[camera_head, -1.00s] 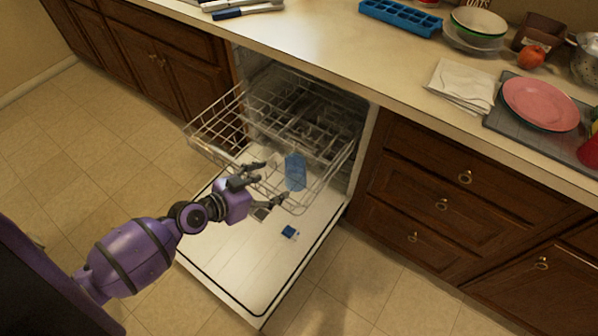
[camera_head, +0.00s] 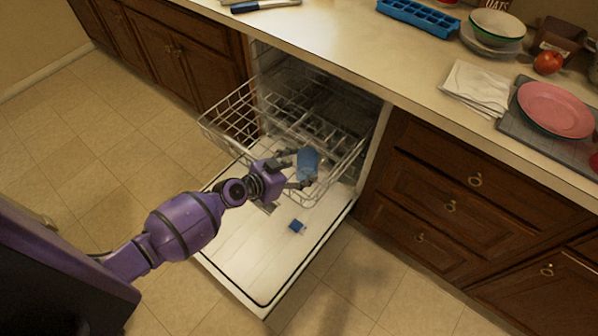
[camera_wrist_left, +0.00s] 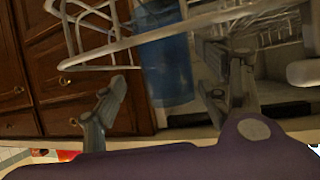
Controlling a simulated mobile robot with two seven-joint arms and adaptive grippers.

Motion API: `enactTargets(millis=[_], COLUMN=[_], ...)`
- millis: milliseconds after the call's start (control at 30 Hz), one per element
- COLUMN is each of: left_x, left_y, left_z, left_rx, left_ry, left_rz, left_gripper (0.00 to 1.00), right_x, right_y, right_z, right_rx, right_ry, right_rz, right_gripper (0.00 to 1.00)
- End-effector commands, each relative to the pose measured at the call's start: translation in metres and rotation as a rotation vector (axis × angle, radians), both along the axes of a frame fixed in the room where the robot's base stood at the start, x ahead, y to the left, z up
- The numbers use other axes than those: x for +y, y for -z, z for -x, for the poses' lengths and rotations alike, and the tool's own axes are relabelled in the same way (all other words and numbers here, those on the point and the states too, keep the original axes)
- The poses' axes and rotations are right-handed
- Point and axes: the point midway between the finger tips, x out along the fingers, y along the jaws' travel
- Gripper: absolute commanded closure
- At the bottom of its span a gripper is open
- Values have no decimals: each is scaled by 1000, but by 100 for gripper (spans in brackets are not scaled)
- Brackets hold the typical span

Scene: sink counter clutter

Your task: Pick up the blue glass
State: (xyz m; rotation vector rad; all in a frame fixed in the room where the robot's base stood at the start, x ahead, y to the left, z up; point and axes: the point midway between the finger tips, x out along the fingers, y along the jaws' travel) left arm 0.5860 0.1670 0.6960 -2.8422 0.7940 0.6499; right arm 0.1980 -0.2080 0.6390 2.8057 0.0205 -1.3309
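The blue glass (camera_head: 308,160) stands in the pulled-out wire rack (camera_head: 232,128) of the open dishwasher, near the rack's front right. My left gripper (camera_head: 298,169) is open at the glass, with one finger on its upper left side and one below it. In the left wrist view the glass (camera_wrist_left: 170,68) shows between the spread fingers of my gripper (camera_wrist_left: 163,80), behind a white rack wire. I cannot tell whether a finger touches it. My right gripper is not in view.
The open dishwasher door (camera_head: 260,262) lies below the rack, with a small blue piece (camera_head: 297,226) on it. The counter above holds a blue ice tray (camera_head: 418,16), bowls (camera_head: 497,27), an apple (camera_head: 547,63), napkins (camera_head: 476,88) and a pink plate (camera_head: 556,109). Drawers stand to the right.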

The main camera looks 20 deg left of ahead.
Motion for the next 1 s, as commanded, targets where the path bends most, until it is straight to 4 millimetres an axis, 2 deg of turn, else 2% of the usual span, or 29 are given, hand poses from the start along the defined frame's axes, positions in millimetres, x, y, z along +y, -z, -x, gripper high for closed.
enactTargets(millis=[33, 367, 667, 700, 733, 767, 933, 1000], left_x=[0, 0, 0, 0, 0, 0, 0, -1], left_y=[0, 0, -4, -6, -9, -12, -42, -54], left_z=[0, 0, 0, 0, 0, -1, -3, 10], left_rx=[0, 1, -1, -3, -3, -4, -12, -10], left_ry=[0, 0, 0, 1, 1, 1, 0, 0], left_rz=[0, -1, 0, -1, -1, -1, -1, 1], left_gripper=[44, 86, 87, 92, 92, 98, 98, 98], right_x=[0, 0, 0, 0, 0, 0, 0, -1], right_y=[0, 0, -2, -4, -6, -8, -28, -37], right_z=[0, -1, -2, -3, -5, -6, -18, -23], right_rx=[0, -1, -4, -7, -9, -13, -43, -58], right_ry=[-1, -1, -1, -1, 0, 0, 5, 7], right_rz=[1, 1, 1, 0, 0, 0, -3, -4], right_gripper=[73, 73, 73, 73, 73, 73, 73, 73])
